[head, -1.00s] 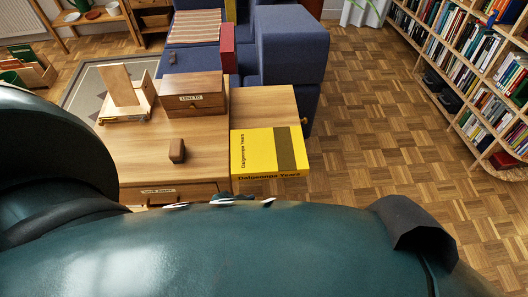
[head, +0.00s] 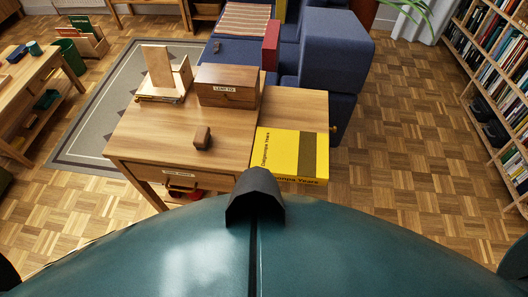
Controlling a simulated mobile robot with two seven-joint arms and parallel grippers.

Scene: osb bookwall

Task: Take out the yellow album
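The yellow album (head: 275,152) is a thick book with a darker band and black lettering on its cover and spine. It lies flat on the right part of the wooden desk (head: 150,125), with its spine toward me. Its lower left corner is near the dark part of my own body, which hides a little of the desk edge. Neither of my grippers shows in the head view, and nothing is seen touching the album.
A blue sofa (head: 330,60) stands behind. A bookshelf (head: 500,90) is at right. Parquet floor (head: 395,150) is open between desk and bookshelf.

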